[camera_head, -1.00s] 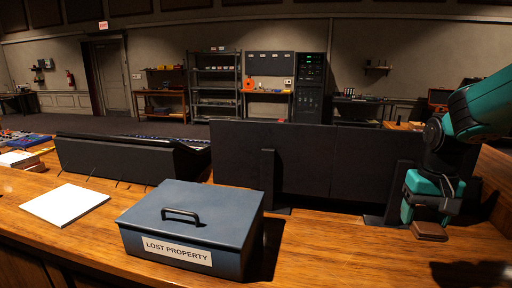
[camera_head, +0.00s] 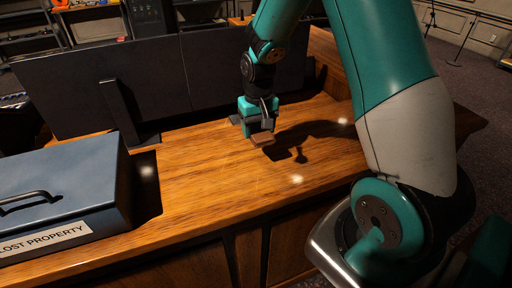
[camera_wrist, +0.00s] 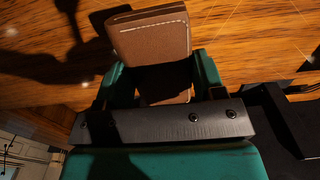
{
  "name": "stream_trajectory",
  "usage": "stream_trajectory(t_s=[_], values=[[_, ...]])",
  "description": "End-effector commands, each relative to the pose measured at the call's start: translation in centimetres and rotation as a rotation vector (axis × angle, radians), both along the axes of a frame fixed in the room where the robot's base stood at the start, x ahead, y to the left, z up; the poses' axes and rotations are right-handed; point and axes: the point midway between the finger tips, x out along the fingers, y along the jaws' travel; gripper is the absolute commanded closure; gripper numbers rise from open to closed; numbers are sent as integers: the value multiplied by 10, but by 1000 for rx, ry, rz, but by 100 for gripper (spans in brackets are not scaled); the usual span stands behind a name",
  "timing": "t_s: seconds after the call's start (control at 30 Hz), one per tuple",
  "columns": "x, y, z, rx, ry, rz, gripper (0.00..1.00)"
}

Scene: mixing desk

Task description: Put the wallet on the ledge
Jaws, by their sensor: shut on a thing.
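The wallet (camera_head: 262,139) is brown with pale stitching along its edge. My gripper (camera_head: 258,130) is shut on it, above the wooden desk. In the wrist view the wallet (camera_wrist: 152,40) sticks out from between the two teal fingers of my gripper (camera_wrist: 155,85). A shadow of the arm and gripper lies on the wood to the right of the wallet. I cannot tell from these frames which surface is the ledge.
A blue-grey lost property box (camera_head: 62,190) stands on the desk at the left. Dark panels (camera_head: 150,75) on stands line the desk's back. The wooden desk top (camera_head: 205,185) between box and gripper is clear.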

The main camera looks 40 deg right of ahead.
Motion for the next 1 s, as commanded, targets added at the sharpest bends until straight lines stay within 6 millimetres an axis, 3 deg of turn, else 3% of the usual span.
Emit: stream_trajectory(t_s=[0.2,0.6,1.0], values=[[0,1,-45,1,3,2,62],[0,1,-90,1,2,2,62],[0,1,-98,0,0,2,62]])
